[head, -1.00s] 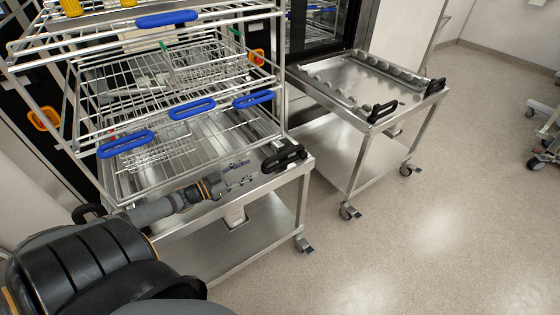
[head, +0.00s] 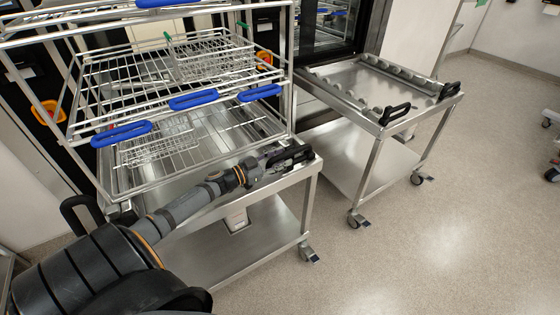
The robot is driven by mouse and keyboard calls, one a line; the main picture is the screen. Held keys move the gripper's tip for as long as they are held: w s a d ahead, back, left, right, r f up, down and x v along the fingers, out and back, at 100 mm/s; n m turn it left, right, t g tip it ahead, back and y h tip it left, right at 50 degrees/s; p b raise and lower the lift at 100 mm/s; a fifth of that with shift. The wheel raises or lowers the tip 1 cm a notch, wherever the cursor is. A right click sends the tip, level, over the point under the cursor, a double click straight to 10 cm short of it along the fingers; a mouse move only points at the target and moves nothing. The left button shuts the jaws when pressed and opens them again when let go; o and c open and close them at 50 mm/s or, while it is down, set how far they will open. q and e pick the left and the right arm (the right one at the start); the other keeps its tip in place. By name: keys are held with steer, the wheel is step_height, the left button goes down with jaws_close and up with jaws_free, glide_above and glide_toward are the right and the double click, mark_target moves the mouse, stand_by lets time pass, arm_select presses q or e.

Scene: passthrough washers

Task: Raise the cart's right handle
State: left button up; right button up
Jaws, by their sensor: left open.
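The near steel cart (head: 208,212) carries a wire rack (head: 160,85) with blue grips. Its black right handle (head: 296,153) is at the cart's front right corner and looks low, close to the cart top. A black left handle (head: 78,208) stands up as a loop at the other end, partly hidden by my arm. My left gripper (head: 276,162) is open, with its fingers at the right handle; I cannot tell whether they touch it or are around it. The fingers partly hide the handle. My right gripper is not in view.
A second steel cart (head: 348,151) with two black handles stands to the right, close to the near cart. A dark machine opening (head: 325,30) is behind it. The floor (head: 430,255) at the front right is clear. Wheeled equipment (head: 551,150) shows at the right edge.

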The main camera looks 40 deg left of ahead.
arm_select(q)
steer(key=shift+w, duration=0.15)
jaws_close()
stand_by(0.4)
